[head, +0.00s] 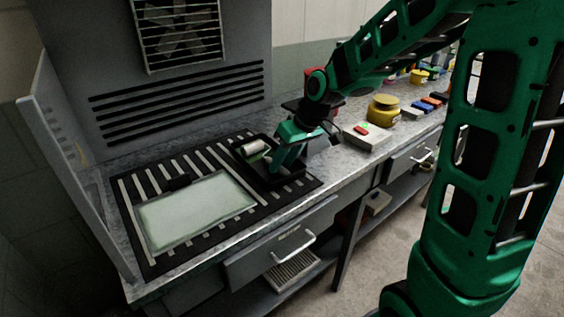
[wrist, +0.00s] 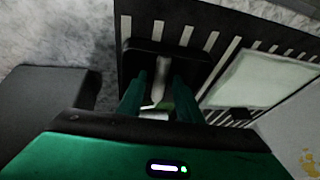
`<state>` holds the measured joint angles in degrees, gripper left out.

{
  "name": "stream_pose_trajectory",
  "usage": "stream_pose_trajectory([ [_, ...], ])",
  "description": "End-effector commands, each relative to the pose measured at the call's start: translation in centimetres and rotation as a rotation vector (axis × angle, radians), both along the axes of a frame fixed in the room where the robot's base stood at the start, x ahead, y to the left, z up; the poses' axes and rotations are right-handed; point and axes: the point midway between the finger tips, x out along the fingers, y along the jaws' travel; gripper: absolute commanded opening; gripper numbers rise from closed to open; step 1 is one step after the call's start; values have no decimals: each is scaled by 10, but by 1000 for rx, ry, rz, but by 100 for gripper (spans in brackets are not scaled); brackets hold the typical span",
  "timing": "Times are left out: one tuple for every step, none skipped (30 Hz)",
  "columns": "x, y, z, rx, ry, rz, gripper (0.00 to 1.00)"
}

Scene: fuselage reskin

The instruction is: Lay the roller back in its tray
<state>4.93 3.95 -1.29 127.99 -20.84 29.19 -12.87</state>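The roller (head: 254,147), with a pale cylinder, shows at the tray's left side, beside my gripper (head: 276,166). My gripper points down into the tray area. In the wrist view the tray (wrist: 199,62) is beyond my gripper (wrist: 160,84), whose two green fingers stand apart. A pale, slim part of the roller (wrist: 162,74) shows between or just past the fingertips. I cannot tell whether the fingers touch it, nor whether the roller rests fully on the tray floor.
A pale translucent panel (head: 196,212) lies on the striped mat (head: 150,268), left of the tray. A grey box with a red button (head: 364,134) and a yellow pot (head: 383,109) stand to the right. A grey wall panel rises behind.

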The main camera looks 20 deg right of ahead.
Motion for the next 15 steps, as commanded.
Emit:
stream_pose_trajectory([
  [0, -1, 0, -1, 1, -3, 35],
  [0, -1, 0, -1, 1, -3, 35],
  [0, -1, 0, -1, 1, -3, 35],
  [0, -1, 0, -1, 1, -3, 35],
  [0, -1, -1, -1, 1, -3, 35],
  [0, -1, -1, -1, 1, -3, 35],
  [0, -1, -3, 0, 1, -3, 35],
  [0, -1, -5, 0, 1, -3, 35],
  [0, -2, -1, 0, -2, -3, 35],
  [-2, -3, 2, 0, -2, -3, 35],
  [-3, -4, 6, -1, -1, -3, 35],
  [-4, -6, 12, -1, -3, -3, 35],
  [-6, -7, 17, 0, -3, -3, 35],
  [-8, -8, 22, 0, -4, -2, 35],
  [-11, -9, 29, -1, -4, -3, 35],
])
